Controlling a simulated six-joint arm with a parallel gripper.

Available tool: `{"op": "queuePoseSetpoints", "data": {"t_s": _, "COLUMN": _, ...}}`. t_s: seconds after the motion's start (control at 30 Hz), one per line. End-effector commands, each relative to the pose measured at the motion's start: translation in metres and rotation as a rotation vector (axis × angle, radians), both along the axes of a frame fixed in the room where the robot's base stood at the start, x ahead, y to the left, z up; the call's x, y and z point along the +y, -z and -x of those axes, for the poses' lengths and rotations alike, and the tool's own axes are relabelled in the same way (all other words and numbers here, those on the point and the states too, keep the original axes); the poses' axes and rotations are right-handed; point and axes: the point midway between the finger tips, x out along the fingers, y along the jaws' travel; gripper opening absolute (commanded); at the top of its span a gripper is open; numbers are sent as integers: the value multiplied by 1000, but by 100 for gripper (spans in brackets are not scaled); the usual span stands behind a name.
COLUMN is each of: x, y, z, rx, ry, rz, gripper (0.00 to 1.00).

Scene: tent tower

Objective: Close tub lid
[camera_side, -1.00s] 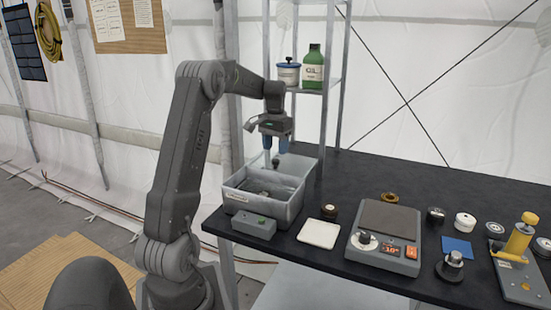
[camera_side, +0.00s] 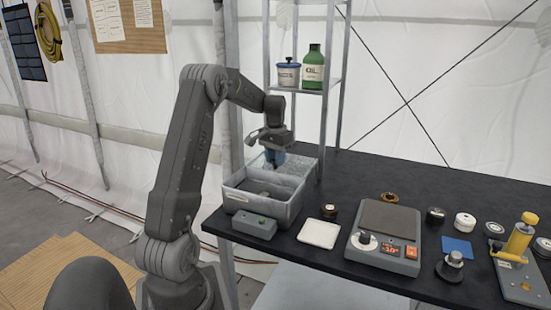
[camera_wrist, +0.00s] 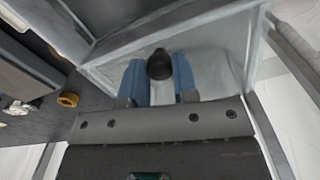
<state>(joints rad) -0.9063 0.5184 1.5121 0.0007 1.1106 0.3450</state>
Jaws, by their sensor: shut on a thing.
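The grey tub (camera_side: 248,207) stands at the table's left end, its front part open from above. Its pale grey lid (camera_side: 298,167) shows at the tub's back, and its tilt is hard to judge. The lid also fills the upper middle of the wrist view (camera_wrist: 218,62). A dark round knob (camera_wrist: 159,66) stands on the lid, between my blue fingers. My gripper (camera_side: 275,162) points down at the lid and is shut on the knob. In the side view the fingers hide the knob.
A small grey box (camera_side: 254,225) sits before the tub, with a white tile (camera_side: 319,233) to its right. A shelf post (camera_side: 327,125) rises close behind the tub. A scale (camera_side: 385,235) and several small parts fill the table's right side.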

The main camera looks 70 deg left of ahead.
Motion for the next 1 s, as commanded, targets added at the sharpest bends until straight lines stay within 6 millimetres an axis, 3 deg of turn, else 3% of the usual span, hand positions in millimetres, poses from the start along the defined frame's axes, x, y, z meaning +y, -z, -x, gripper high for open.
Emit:
{"op": "queuePoseSetpoints", "data": {"t_s": 0.2, "x": 0, "y": 0, "z": 0, "rx": 0, "ry": 0, "rz": 0, "gripper": 0}}
{"op": "queuePoseSetpoints", "data": {"t_s": 0.57, "x": -6, "y": -1, "z": 7, "rx": 0, "ry": 0, "rz": 0, "gripper": 0}}
{"op": "queuePoseSetpoints", "data": {"t_s": 1.0, "x": -70, "y": -2, "z": 70, "rx": -1, "ry": -1, "rz": -1, "gripper": 0}}
